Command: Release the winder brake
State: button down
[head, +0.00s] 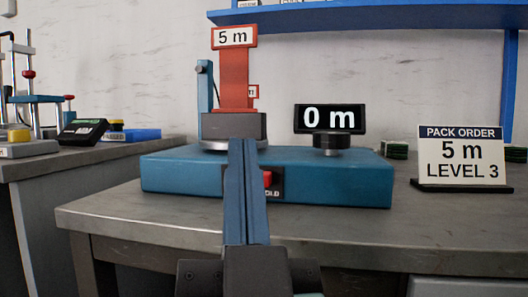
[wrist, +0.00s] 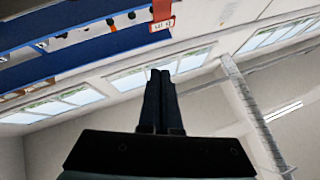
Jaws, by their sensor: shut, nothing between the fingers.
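The winder is a long blue base (head: 345,180) on the bench. A grey block (head: 220,126) on it carries a red upright (head: 234,78) with a "5 m" sign. A display (head: 330,118) on a dark knob reads "0 m". On the base's front, a dark plate with lettering that appears to end in "OLD" holds a small red switch (head: 267,179), partly hidden by my gripper. I cannot tell the brake's state. My gripper (head: 242,143) is shut and empty, its fingers pointing up in front of the winder. In the wrist view its fingers (wrist: 160,74) are together.
A "PACK ORDER 5 m LEVEL 3" sign (head: 461,157) stands at the right of the bench (head: 150,211). Dark green stacks lie behind it. A blue shelf (head: 380,14) hangs above. Another bench with instruments (head: 82,131) is at the left. The front bench top is clear.

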jog(key=w+m+g+p, duration=0.1)
jog(key=m+p, duration=0.1)
jog(key=p, duration=0.4)
jog(key=w+d+m+g+p, duration=0.1)
jog(key=w+m+g+p, duration=0.1)
jog(key=p, duration=0.5)
jog(key=w+d+m+g+p, duration=0.1)
jog(key=m+p, duration=0.2)
jog(key=p, duration=0.4)
jog(key=shift+w+f+m+g+y, duration=0.35)
jog(key=shift+f+m+g+y, duration=0.05)
jog(key=s+d+f+m+g+h+p, duration=0.3)
jog(key=s+d+m+p, duration=0.3)
jog(key=p, duration=1)
jog(key=shift+s+f+m+p, duration=0.15)
jog(key=shift+s+m+p, duration=0.2)
jog(key=shift+m, duration=1.55)
